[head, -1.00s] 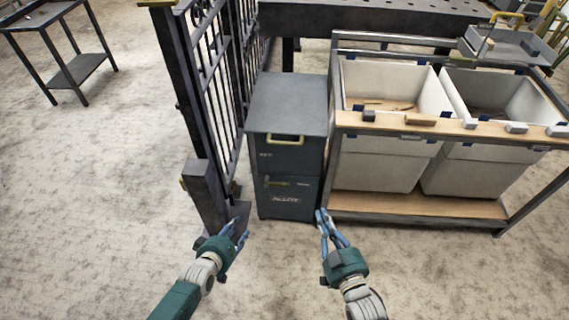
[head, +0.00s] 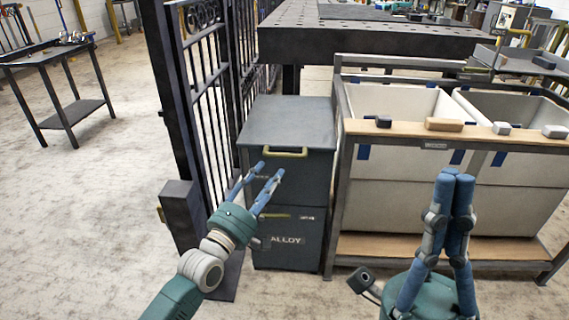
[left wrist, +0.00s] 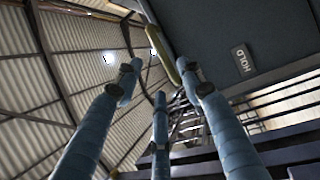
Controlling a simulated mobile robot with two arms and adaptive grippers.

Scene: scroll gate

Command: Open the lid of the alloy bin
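The alloy bin (head: 290,235) is a dark grey cabinet with an ALLOY label, beside the gate. Its flat lid (head: 288,120) is closed, with a pale yellow handle (head: 285,152) along the upper front edge. My left gripper (head: 271,168) is in front of the bin, its fingertips just below and left of the handle. Its fingers are spread and empty. In the left wrist view, a yellowish bar (left wrist: 174,69), apparently the handle, shows just beyond the fingers; contact cannot be told. My right gripper (head: 456,175) is raised before the crates, two fingers side by side; its opening cannot be told.
A dark iron gate (head: 205,90) with a thick post stands close at the bin's left. A wooden-edged rack with white crates (head: 390,195) stands close at its right. A perforated table (head: 370,40) is behind.

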